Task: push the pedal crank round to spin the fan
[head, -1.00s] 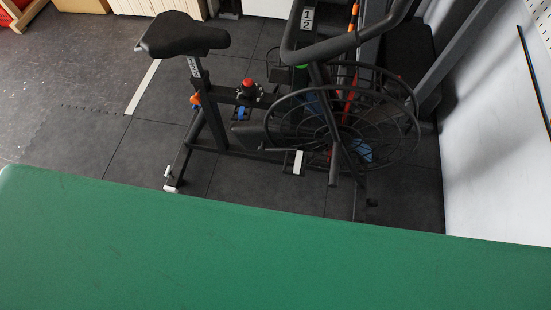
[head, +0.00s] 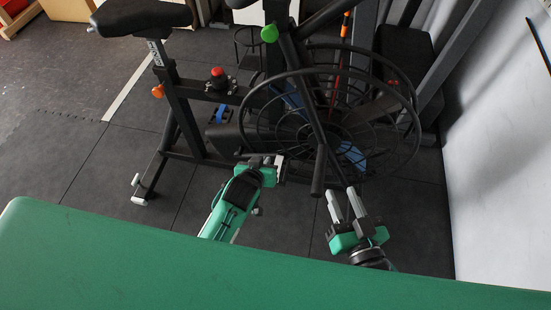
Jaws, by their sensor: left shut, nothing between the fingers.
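The exercise bike stands on the dark floor, with its round black fan cage (head: 402,140) at the right of its frame. A pedal with a pale face (head: 279,164) is low at the left of the cage; most of the crank is hidden. My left gripper (head: 264,161) is shut and empty, right at the pedal's left side; I cannot tell whether they touch. My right gripper (head: 345,203) is open and empty, with two pale fingers apart, below the cage and right of a dark post-like bar end (head: 318,186).
The black seat (head: 140,16) is at the upper left, with a red knob (head: 217,74) on the frame. A rear foot (head: 140,190) rests on the floor. A white wall (head: 490,150) bounds the right side. Floor at the left is clear.

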